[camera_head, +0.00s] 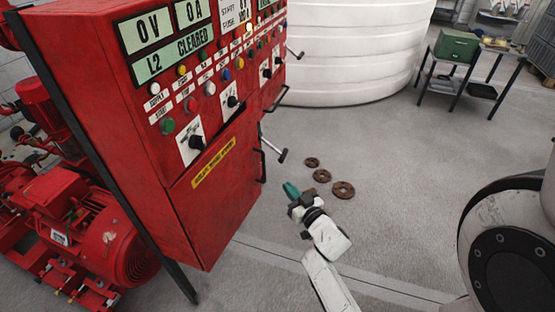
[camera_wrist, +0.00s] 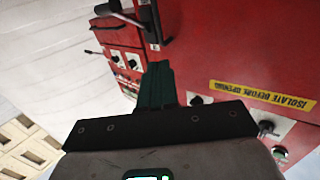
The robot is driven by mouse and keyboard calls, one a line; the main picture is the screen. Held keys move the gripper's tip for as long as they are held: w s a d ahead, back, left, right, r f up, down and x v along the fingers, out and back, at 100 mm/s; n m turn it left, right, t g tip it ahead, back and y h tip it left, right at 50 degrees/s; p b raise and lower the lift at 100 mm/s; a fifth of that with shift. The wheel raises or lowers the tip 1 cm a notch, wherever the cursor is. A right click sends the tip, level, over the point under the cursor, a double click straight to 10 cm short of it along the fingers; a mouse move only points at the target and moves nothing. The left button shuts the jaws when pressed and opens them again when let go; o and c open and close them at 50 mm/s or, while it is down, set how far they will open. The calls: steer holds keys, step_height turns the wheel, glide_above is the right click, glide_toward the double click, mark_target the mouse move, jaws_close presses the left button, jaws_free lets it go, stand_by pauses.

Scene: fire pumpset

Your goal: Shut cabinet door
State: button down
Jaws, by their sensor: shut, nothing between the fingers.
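The red control cabinet (camera_head: 120,110) stands at the left of the head view. Its lower door (camera_head: 215,190) bears a yellow warning label and has a black handle (camera_head: 262,165) at its right edge. A dark line runs along the door's top edge; I cannot tell how far the door stands open. My gripper (camera_head: 291,189), with green fingers, is shut and empty, to the right of the handle and a little lower in the picture. In the wrist view, the shut fingers (camera_wrist: 155,85) appear in front of the red door (camera_wrist: 230,55), its label at the right; contact cannot be told.
Levers such as one (camera_head: 273,146) stick out from the cabinet's right side. Several rusty rings (camera_head: 343,190) lie on the floor beyond my gripper. A large white tank (camera_head: 350,50) stands behind. A red pump (camera_head: 75,220) sits left. The grey floor on the right is mostly clear.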

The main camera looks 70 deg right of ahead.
steer(key=b+x, duration=0.3)
steer(key=x, duration=1)
steer(key=shift+w+d+f, duration=0.15)
steer(key=shift+w+d, duration=0.05)
steer(key=shift+w, duration=0.15)
